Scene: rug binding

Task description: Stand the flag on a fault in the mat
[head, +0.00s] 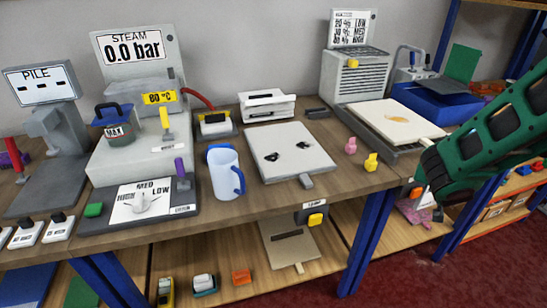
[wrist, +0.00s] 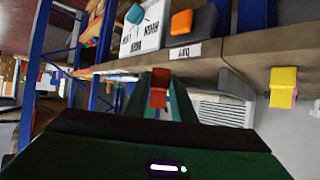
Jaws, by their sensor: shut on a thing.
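My gripper (wrist: 159,104) is shut on a small red-orange piece, seemingly the flag (wrist: 159,80), between its dark green fingers in the wrist view. In the head view my green arm reaches in from the right, with a bit of orange at its lower end, beyond the bench's front edge. The pale square mat (head: 287,166) lies flat on the bench, left of my arm. It has two dark faults, one at left (head: 271,157) and one at right (head: 303,145). The held piece is well apart from the mat.
A yellow peg (head: 371,162) and a pink peg (head: 350,146) stand right of the mat. A second pale panel (head: 397,122) with a tan mark lies behind the pegs. A lower shelf (head: 215,280) runs below.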

